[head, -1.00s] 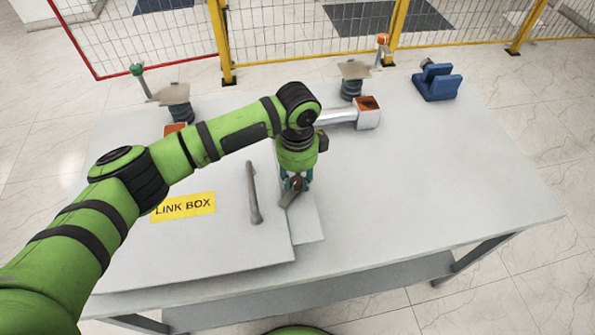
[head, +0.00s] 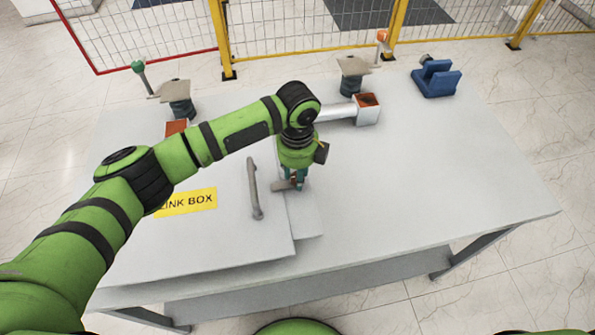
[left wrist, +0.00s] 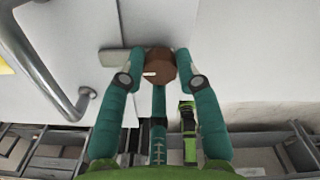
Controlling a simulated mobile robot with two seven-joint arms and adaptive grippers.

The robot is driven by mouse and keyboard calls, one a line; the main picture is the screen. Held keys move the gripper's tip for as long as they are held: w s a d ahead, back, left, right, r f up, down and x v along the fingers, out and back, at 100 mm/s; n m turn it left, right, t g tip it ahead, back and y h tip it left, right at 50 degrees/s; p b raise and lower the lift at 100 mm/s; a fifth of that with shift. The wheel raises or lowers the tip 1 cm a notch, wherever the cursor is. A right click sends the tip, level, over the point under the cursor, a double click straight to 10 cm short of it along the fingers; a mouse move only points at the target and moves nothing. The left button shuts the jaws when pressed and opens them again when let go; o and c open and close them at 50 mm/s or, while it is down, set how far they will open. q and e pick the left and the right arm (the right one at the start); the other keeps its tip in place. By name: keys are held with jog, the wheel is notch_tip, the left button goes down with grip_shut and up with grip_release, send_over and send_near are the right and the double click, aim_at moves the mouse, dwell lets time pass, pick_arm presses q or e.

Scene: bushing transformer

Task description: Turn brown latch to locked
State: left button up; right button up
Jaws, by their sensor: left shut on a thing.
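The brown latch is a round brown knob (left wrist: 160,66) in the left wrist view, with a pale mark on its face. Its flat grey bar (left wrist: 114,62) points left, over the edge of the link box door. In the head view the bar (head: 281,186) also points left, across the door's right edge. My left gripper (left wrist: 160,72) has its two green fingers shut around the knob; it also shows in the head view (head: 295,181), pointing down and hiding most of the knob. My right gripper is not in view.
The grey link box door (head: 210,235) carries a long handle (head: 255,188) just left of the latch and a yellow label (head: 188,202). A pipe with an orange-ended square block (head: 367,109) lies behind my arm. A blue bracket (head: 436,79) stands far right. The table's right side is clear.

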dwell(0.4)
pick_arm(q)
jog(key=o, duration=1.1)
jog(key=shift+o, duration=0.2)
jog(key=shift+r, duration=0.25)
notch_tip(320, 180, up, 12)
jog(key=shift+f, duration=0.25)
jog(key=shift+f, duration=0.1)
